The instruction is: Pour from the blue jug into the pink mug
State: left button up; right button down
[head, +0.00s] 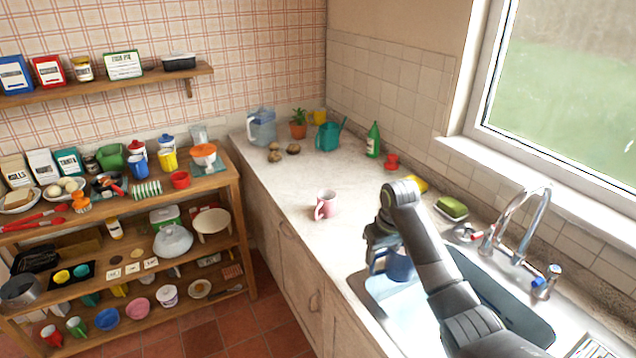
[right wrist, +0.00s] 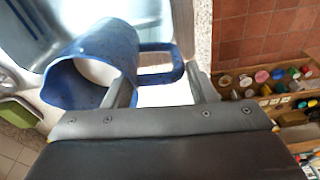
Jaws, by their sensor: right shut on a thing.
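The pink mug (head: 325,204) stands upright on the counter, near its front edge, with its handle toward the lower left. The blue jug (head: 400,267) is over the sink, partly hidden behind my right arm. My right gripper (head: 378,250) is shut on the jug's handle and is to the right of and nearer than the mug. In the right wrist view, the jug (right wrist: 108,45) has its open mouth toward the lower left and its handle between the fingers; something pale shows inside. The mug is not visible there. My left gripper is not in view.
The sink (head: 490,290) and tap (head: 515,215) are at the right. A green sponge (head: 452,208), red cup (head: 391,161), green bottle (head: 373,140) and teal watering can (head: 328,137) stand farther back. The counter (head: 280,180) around the mug is clear. A full shelf unit (head: 245,235) is left.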

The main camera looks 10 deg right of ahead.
aim_at(325, 208)
jog(key=i+j, duration=0.25)
jog(key=i+j+z, duration=0.1)
jog(key=j, duration=0.3)
jog(key=i+j, duration=0.3)
jog(key=i+j+z, duration=0.1)
jog(key=i+j, duration=0.15)
jog(key=j, duration=0.15)
jog(key=i+j+z, duration=0.1)
jog(key=j, duration=0.25)
jog(key=i+j, duration=0.3)
jog(key=i+j+z, duration=0.1)
jog(key=j, duration=0.2)
jog(key=i+j+z, duration=0.15)
jog(key=j, duration=0.2)
jog(key=i+j+z, duration=0.1)
jog(key=j, duration=0.2)
jog(key=i+j+z, duration=0.15)
jog(key=j, duration=0.2)
